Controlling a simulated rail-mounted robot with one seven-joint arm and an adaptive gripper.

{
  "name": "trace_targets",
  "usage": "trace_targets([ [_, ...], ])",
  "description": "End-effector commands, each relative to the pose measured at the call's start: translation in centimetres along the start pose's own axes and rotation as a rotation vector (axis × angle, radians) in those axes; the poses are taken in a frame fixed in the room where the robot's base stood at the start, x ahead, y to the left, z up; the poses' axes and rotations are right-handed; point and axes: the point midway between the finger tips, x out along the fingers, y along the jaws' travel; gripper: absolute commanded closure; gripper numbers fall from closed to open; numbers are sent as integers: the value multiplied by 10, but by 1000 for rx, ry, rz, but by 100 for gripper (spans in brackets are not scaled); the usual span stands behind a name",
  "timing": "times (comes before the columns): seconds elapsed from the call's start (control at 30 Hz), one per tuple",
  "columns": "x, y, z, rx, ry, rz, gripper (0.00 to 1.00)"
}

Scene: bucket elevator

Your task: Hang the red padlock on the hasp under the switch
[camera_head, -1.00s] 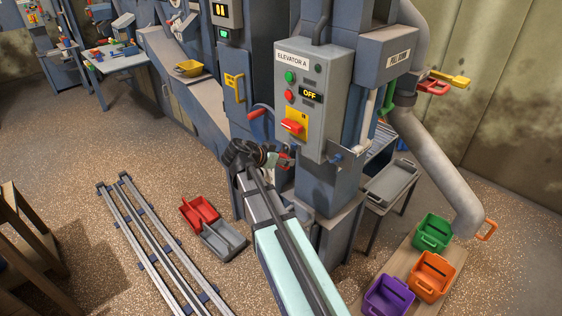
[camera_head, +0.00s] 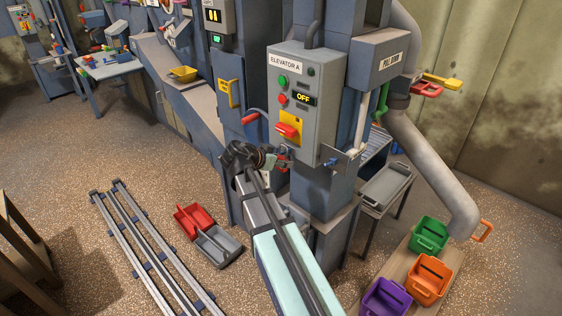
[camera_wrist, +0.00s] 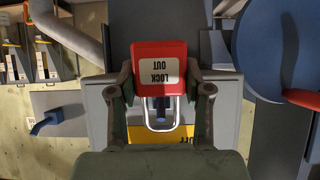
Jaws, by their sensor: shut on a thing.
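My gripper (camera_head: 272,160) is shut on the red padlock (camera_wrist: 160,60), just under the switch on the grey ELEVATOR A box. In the wrist view the padlock sits between both fingertips, its LOCK OUT label upside down and its silver shackle pointing down the picture. A dark blue-grey piece (camera_wrist: 160,108), perhaps the hasp, shows inside the shackle's outline; I cannot tell whether the shackle is around it or only in front. In the head view the padlock (camera_head: 283,164) is small and partly hidden by my gripper. The red rotary switch (camera_head: 287,130) is on a yellow plate above it.
The ELEVATOR A box (camera_head: 310,120) shows OFF on its display.

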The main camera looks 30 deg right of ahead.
Motion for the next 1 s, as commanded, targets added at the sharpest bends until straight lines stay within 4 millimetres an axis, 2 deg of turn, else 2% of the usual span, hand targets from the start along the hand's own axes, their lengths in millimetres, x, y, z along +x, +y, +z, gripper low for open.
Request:
trace_targets([
  [1.0,8,0,13,0,0,0,89],
])
